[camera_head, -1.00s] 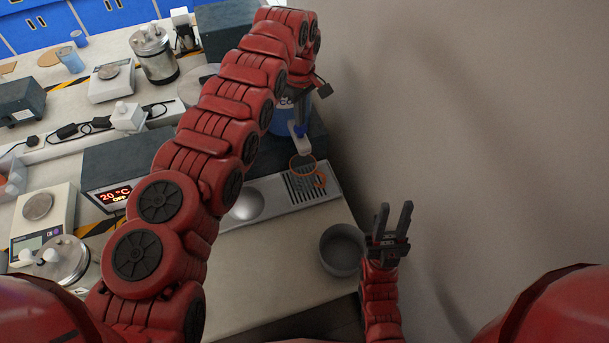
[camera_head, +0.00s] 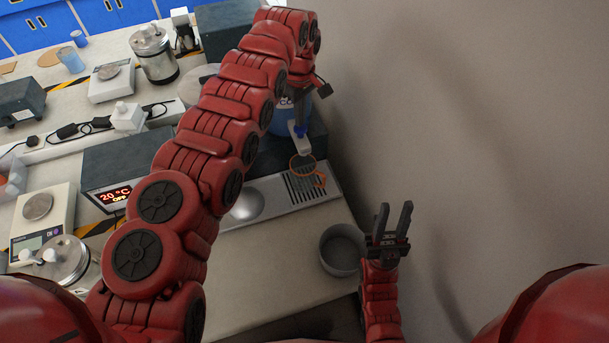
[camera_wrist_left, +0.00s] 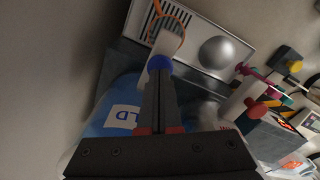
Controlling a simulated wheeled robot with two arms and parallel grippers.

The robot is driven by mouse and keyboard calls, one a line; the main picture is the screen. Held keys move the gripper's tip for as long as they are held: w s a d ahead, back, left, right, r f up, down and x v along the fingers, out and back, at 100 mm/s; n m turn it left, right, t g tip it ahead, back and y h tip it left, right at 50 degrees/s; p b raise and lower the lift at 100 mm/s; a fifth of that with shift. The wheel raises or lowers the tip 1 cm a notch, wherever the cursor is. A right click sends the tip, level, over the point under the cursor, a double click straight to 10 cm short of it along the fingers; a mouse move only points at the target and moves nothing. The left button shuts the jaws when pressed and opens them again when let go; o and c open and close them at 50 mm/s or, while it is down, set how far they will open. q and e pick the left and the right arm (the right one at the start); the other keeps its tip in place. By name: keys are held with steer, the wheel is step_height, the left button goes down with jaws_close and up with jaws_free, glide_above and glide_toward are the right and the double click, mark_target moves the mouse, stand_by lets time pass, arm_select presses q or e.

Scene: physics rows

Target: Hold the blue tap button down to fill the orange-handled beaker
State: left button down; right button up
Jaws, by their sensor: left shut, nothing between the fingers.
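The blue tap button (camera_head: 300,131) sits on top of the white tap (camera_head: 303,145) at the right of the bench. My left gripper (camera_wrist_left: 158,80) is shut and empty, its tips at the button (camera_wrist_left: 159,62) in the left wrist view. I cannot tell whether the button is pressed down. The clear beaker with an orange rim (camera_head: 303,159) and orange handle (camera_head: 321,180) stands under the spout on the slotted drip tray (camera_head: 328,188). Its fill level is too small to tell. My right gripper (camera_head: 394,222) is open and empty, near the wall.
A blue container (camera_wrist_left: 124,112) with a label stands behind the tap. A grey cup (camera_head: 341,250) stands at the bench's front edge. A heater display (camera_head: 115,195) reads 20 °C, OFF. The wall (camera_head: 470,120) rises close on the right.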

arm_select(q)
steer(key=shift+f, duration=0.15)
stand_by(0.5)
steer(key=shift+f+b, duration=0.7)
steer(key=shift+f, duration=0.45)
stand_by(6.2)
